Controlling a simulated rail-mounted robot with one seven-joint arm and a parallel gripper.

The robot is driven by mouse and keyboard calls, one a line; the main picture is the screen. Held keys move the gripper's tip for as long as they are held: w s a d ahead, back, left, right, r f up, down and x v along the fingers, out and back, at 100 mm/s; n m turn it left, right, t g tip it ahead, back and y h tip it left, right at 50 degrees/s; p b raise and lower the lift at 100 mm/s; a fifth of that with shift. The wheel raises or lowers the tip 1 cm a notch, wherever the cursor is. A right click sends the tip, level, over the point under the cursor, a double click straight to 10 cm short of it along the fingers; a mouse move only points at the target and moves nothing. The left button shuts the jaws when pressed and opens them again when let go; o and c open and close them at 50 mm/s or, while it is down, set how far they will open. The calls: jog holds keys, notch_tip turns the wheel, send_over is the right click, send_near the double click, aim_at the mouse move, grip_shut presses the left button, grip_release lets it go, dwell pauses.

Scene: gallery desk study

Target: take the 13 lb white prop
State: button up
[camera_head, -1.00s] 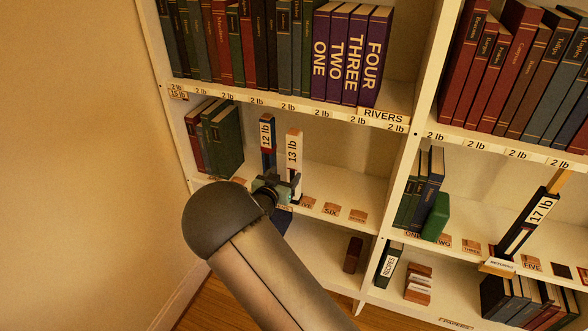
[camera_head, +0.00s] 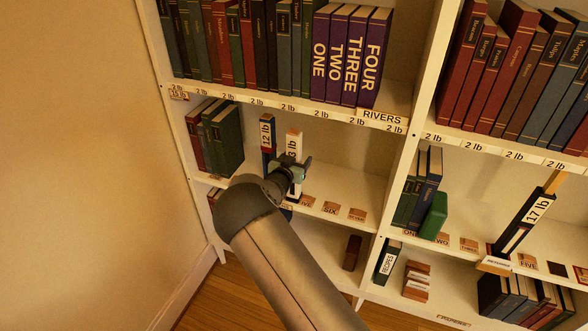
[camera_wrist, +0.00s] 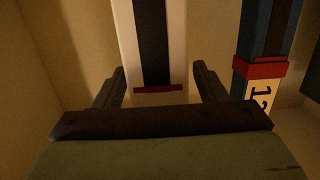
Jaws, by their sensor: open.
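The 13 lb white prop (camera_head: 293,141) stands upright on the middle shelf of the left bookcase, its label partly covered by my gripper. In the wrist view the white prop (camera_wrist: 123,42) has a dark stripe and a red band low down. My gripper (camera_head: 293,172) is open at the front of it. In the wrist view my gripper (camera_wrist: 158,72) has one finger on each side of the prop's lower part; no contact shows, and I cannot tell how deep the prop sits between them. The 12 lb blue prop (camera_head: 267,135) stands just left of it.
In the wrist view the blue prop (camera_wrist: 262,45) is close outside the right finger. Green and red books (camera_head: 222,135) stand further left on that shelf. The shelf above, carrying purple books (camera_head: 345,60), overhangs. The shelf right of the white prop is free, with small tags (camera_head: 331,208) on its edge.

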jog(key=c, duration=1.3)
jog(key=shift+c, duration=0.3)
jog(key=shift+r, duration=0.15)
